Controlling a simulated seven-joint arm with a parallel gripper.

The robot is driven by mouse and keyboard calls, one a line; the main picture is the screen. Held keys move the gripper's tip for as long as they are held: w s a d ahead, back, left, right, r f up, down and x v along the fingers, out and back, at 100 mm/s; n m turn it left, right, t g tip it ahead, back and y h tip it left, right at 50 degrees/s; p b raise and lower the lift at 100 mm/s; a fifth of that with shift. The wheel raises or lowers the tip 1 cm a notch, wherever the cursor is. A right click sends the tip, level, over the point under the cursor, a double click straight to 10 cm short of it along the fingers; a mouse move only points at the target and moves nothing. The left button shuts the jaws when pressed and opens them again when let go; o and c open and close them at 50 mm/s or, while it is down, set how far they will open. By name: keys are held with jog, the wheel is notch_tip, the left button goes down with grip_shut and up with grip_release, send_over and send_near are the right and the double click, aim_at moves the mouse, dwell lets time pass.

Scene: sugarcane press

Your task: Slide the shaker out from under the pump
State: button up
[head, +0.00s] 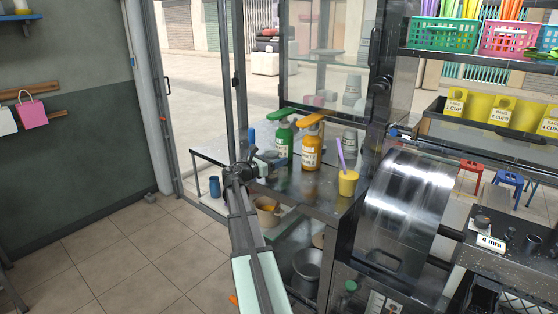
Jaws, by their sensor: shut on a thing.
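A blue part shows just above my gripper.
A yellow cup (348,183) with a purple stick stands right of the bottles. Stacked grey cups (349,143) are behind. A shiny press drum (405,205) blocks the right. A glass panel and frame post stand close behind. The counter's left end (212,152) looks mostly clear.

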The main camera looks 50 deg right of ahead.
dwell(0.3)
jog(key=o, duration=1.5)
jog(key=shift+a, duration=0.1)
jog(key=a, duration=0.4)
jog(key=w+a, duration=0.1)
jog(key=a, duration=0.4)
jog(key=w+a, duration=0.1)
jog(key=a, duration=0.3)
jog(key=shift+w+a, duration=0.1)
jog(key=shift+a, duration=0.2)
jog(key=shift+r, duration=0.1)
jog(key=shift+r, duration=4.9)
